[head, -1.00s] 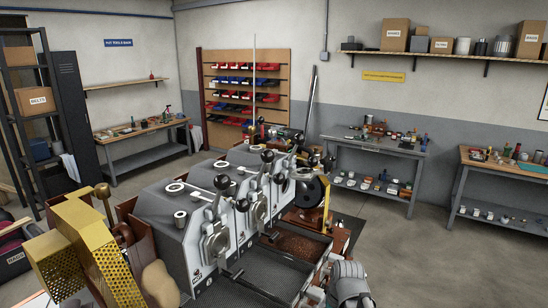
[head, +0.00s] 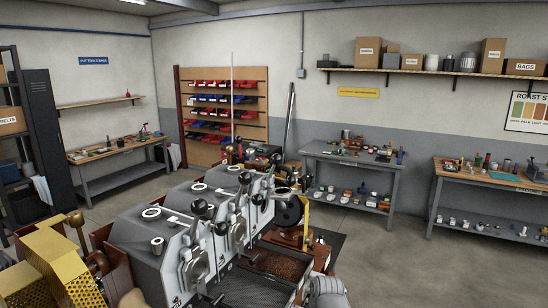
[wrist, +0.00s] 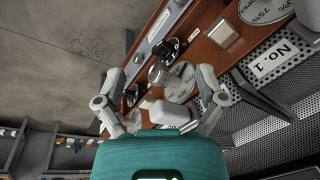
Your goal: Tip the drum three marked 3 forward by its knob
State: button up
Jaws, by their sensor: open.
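The sample roaster (head: 150,236) shows in the head view as a row of grey drum housings with metal front plates and levers ending in black ball knobs. No drum is clear there.
A perforated tray beside a plate reading No. 1 (wrist: 272,62) lies right of my gripper. A tray of brown beans (head: 277,265) is in front of the drums. A yellow perforated guard (head: 60,268) stands at the near left. Open floor (head: 400,265) lies to the right.

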jog(key=w+a+r+n+t+y+p, duration=0.2)
jog(key=w+a+r+y+p, duration=0.15)
jog(key=w+r+p, duration=0.5)
jog(key=n+t+y+p, duration=0.4)
jog(key=t+y+p, duration=0.5)
jog(key=p, duration=0.4)
send_near(281, 161)
jog(key=s+d+h, duration=0.1)
jog(key=s, duration=0.1)
jog(key=shift+w+r+t, duration=0.1)
jog(key=shift+w+t, duration=0.05)
jog(key=shift+t, duration=0.15)
jog(key=x, duration=1.3)
jog(key=shift+w+a, duration=0.25)
jog(key=shift+w, duration=0.05)
grip_shut()
